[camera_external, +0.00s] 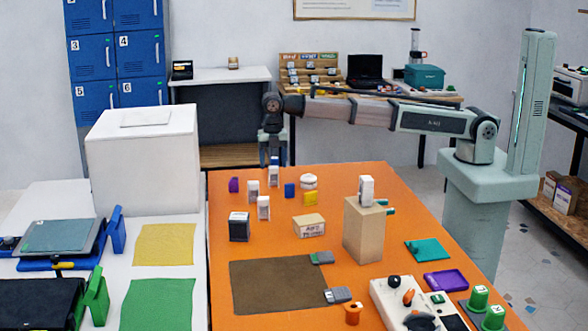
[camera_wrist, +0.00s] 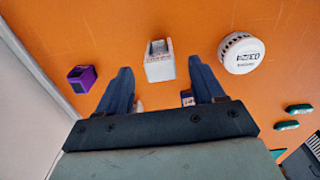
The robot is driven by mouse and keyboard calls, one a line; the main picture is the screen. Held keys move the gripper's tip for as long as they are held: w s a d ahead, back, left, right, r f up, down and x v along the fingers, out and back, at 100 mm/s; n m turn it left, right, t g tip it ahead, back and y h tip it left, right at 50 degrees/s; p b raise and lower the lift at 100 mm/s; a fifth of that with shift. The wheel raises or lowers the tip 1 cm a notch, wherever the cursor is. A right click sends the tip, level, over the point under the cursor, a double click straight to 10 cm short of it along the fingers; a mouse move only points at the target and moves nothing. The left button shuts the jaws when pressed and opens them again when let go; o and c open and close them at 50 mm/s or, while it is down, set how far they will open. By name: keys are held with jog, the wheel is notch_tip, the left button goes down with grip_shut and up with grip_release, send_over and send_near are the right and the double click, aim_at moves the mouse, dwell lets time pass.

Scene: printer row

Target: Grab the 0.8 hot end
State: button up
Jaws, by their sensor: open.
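Several small white blocks stand at the far end of the orange table: one at the back (camera_external: 273,176), one to its left (camera_external: 254,190) and one nearer (camera_external: 263,207). Another white block (camera_external: 366,190) sits on a tan box. I cannot read which is the 0.8 hot end. My gripper (camera_external: 273,157) hangs over the far end of the table. In the wrist view my gripper (camera_wrist: 160,66) is open, and a white block with small, unreadable print (camera_wrist: 159,62) shows between its fingertips.
A purple block (camera_external: 234,185) stands left of the white blocks; a round white labelled tub (camera_external: 308,181), blue block (camera_external: 290,190) and yellow block (camera_external: 310,198) stand right. The tan box (camera_external: 364,232) rises nearer. A large white box (camera_external: 145,160) borders the table's left side.

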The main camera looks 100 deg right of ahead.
aim_at(273, 167)
jog(key=shift+a+f, duration=0.1)
jog(key=shift+f, duration=2.5)
jog(key=c, duration=1.1)
